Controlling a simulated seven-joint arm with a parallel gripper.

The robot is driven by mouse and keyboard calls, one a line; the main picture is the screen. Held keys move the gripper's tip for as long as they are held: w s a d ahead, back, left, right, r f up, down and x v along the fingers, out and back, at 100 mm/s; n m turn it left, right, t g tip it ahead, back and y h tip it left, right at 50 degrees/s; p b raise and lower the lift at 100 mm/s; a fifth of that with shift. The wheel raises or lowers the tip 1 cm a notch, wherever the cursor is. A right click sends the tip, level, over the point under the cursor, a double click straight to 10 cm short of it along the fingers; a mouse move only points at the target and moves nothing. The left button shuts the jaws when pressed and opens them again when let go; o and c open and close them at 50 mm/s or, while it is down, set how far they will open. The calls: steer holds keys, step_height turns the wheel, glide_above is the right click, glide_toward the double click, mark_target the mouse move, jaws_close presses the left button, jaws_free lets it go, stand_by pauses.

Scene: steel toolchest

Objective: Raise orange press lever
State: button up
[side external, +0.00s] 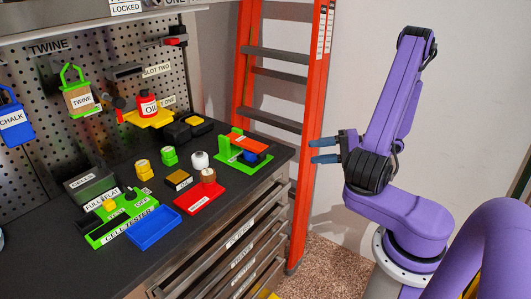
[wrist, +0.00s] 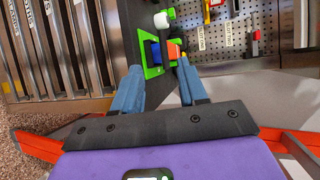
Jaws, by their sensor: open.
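The press is a small green-framed unit (side external: 227,152) near the right edge of the dark bench top. Its orange lever (side external: 251,144) lies nearly flat above a blue part (side external: 250,156). In the wrist view the orange lever (wrist: 174,50) shows beyond the fingertips, right of the blue part (wrist: 155,52) and within the green frame (wrist: 152,71). My gripper (side external: 312,151) is open and empty, with blue fingers. It is to the right of the press, past the bench edge, apart from the lever. In the wrist view my gripper (wrist: 159,67) points toward the press.
A white-topped item (side external: 199,160), a red block (side external: 198,198), and a green cell tester (side external: 121,216) with a blue tray (side external: 154,228) stand left of the press. An orange ladder (side external: 310,120) stands behind the bench's right end. A pegboard (side external: 100,70) backs the bench.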

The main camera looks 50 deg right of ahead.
mark_target(268, 152)
steer(key=shift+m+t+h, duration=0.6)
steer(key=shift+h, duration=0.1)
steer(key=x, duration=1.6)
steer(key=shift+w+d+f, duration=0.25)
steer(key=shift+d+f, duration=0.05)
steer(key=shift+d, duration=0.05)
steer(key=shift+c, duration=0.2)
jaws_close()
